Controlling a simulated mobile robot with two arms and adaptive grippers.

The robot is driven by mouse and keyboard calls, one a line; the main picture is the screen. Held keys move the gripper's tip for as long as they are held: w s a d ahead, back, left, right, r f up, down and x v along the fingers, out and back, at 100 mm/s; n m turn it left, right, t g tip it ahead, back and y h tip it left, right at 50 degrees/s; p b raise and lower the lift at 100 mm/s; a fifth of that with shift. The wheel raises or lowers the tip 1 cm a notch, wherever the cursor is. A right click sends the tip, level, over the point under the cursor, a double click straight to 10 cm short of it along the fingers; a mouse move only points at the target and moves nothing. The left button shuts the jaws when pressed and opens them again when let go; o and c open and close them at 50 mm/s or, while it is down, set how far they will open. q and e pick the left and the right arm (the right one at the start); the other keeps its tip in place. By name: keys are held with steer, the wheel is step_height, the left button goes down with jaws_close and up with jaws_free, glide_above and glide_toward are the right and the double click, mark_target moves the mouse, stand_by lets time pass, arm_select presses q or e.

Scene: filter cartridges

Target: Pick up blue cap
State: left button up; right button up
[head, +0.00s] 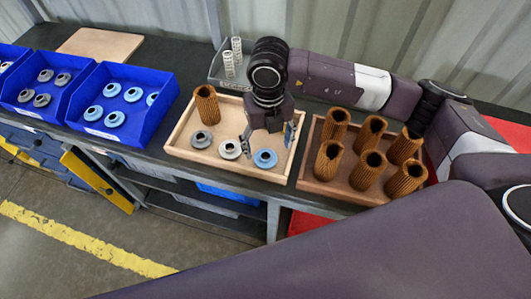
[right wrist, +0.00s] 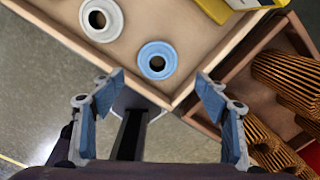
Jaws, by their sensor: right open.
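A blue cap (head: 265,158), a ring with a dark hole, lies in the front right part of the light wooden tray (head: 190,152). It also shows in the right wrist view (right wrist: 157,60), near the tray's corner. My right gripper (head: 268,137) is open and empty above the tray. In the right wrist view its two blue-padded fingers (right wrist: 160,82) are wide apart, with the cap beyond the tips and roughly centred between them. My left gripper is not in view.
A pale cap (head: 230,149), a grey cap (head: 201,139) and a brown filter (head: 206,104) share the tray. A darker tray (head: 310,182) of several brown filters stands at right. Blue bins (head: 158,116) with several caps stand at left. A yellow object (right wrist: 222,8) shows in the wrist view.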

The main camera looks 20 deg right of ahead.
mark_target(266, 155)
steer(key=f, duration=0.1)
steer(key=f+p, duration=0.1)
steer(key=f, duration=0.2)
steer(key=shift+w+a, duration=0.2)
steer(key=shift+w, duration=0.15)
steer(key=shift+f, duration=0.45)
steer(key=c, duration=0.5)
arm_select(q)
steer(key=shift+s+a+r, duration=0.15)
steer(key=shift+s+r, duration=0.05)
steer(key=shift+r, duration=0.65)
arm_select(e)
steer(key=c, duration=0.5)
